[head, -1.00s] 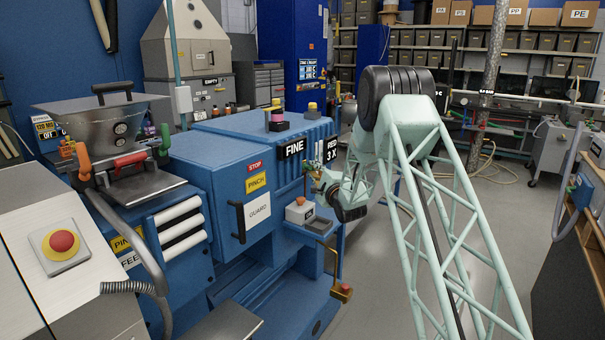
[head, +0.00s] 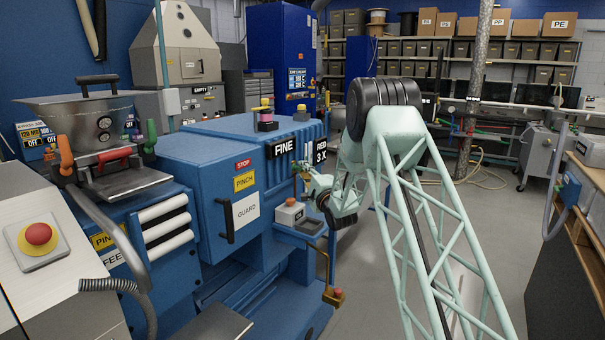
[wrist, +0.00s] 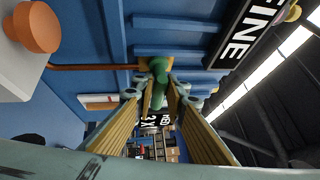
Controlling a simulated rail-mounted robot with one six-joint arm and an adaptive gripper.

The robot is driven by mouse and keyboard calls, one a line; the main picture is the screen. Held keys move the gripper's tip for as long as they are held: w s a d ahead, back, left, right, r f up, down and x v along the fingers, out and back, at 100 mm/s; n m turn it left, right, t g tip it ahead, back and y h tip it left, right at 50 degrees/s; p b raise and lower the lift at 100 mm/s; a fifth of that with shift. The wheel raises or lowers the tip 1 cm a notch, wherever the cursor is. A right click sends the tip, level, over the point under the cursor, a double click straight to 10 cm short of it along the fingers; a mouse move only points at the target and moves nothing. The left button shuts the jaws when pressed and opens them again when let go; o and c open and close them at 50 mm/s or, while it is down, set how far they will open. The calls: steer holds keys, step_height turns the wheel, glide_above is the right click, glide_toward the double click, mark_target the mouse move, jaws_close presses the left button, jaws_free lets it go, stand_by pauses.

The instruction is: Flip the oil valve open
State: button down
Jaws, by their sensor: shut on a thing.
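The oil valve (wrist: 158,68) shows in the wrist view as a green lever on a small brass body, with a thin copper pipe running left from it. My gripper (wrist: 160,92) has two yellowish ribbed fingers, one on each side of the green lever, and is shut on it. In the head view the valve (head: 304,171) is a small brass and green fitting on the side of the blue machine, and my gripper (head: 309,184) is right at it. The fingers hide part of the lever, and I cannot tell its exact angle.
The blue machine (head: 208,165) has a FINE sign (head: 283,148) above the valve. An orange-topped button box (head: 289,212) sits just below the valve and shows in the wrist view (wrist: 38,28). A copper pipe (head: 333,296) hangs lower.

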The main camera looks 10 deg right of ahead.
steer(key=shift+r, duration=0.25)
steer(key=c, duration=2.8)
jaws_free()
steer(key=shift+o, duration=0.8)
steer(key=shift+f, duration=0.1)
steer(key=shift+s+f, duration=0.1)
steer(key=v, duration=1.1)
steer(key=shift+s, duration=0.4)
steer(key=shift+d, duration=0.1)
